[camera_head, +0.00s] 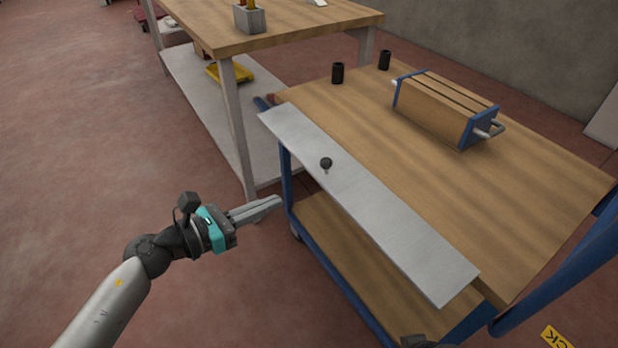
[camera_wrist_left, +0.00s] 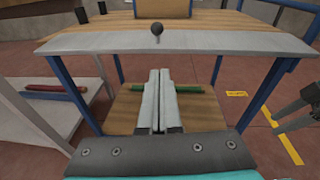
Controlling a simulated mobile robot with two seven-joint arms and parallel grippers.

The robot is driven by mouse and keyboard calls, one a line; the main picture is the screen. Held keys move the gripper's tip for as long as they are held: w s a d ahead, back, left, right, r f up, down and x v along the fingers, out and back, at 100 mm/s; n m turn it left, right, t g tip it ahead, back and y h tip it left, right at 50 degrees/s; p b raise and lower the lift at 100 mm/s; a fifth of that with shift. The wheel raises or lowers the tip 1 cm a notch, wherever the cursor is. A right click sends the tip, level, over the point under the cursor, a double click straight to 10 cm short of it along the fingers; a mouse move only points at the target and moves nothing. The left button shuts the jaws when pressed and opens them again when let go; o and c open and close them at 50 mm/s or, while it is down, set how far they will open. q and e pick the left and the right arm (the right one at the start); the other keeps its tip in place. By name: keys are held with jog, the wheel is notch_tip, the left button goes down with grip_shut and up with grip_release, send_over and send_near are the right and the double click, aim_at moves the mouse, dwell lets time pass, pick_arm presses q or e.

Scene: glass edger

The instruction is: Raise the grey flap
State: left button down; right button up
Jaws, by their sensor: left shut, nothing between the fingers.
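The grey flap (camera_head: 385,220) is a long flat plate along the near left edge of the wooden cart top. A black ball knob (camera_head: 326,163) stands on it, and I cannot tell the flap's exact tilt. In the left wrist view the flap (camera_wrist_left: 100,42) spans the upper part, with the knob (camera_wrist_left: 157,29) near its middle. My left gripper (camera_head: 278,201) is shut and empty, to the left of the flap and apart from it. Its closed fingers (camera_wrist_left: 160,72) point toward the cart, with the flap's near edge above them in the wrist view.
The blue-framed cart has a lower wooden shelf (camera_head: 340,235). A wooden box with blue ends (camera_head: 435,105) and two black cylinders (camera_head: 338,73) stand on its top. A workbench (camera_head: 265,30) stands behind at the left. Floor (camera_head: 110,150) left of the cart is open.

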aim_at(325, 169)
pick_arm(q)
jog(key=x, duration=0.3)
jog(key=r+x, duration=0.1)
jog(key=x, duration=0.1)
jog(key=r+x, duration=0.1)
jog(key=x, duration=0.2)
jog(key=shift+w+d+b, duration=0.25)
jog(key=shift+w+b, duration=0.05)
jog(key=shift+w, duration=0.1)
jog(key=shift+w+d+r, duration=0.25)
jog(key=shift+w+d, duration=0.1)
jog(key=shift+d, duration=0.05)
pick_arm(e)
jog(key=shift+w+r, duration=0.15)
jog(key=shift+r, duration=0.6)
jog(key=shift+f, duration=0.25)
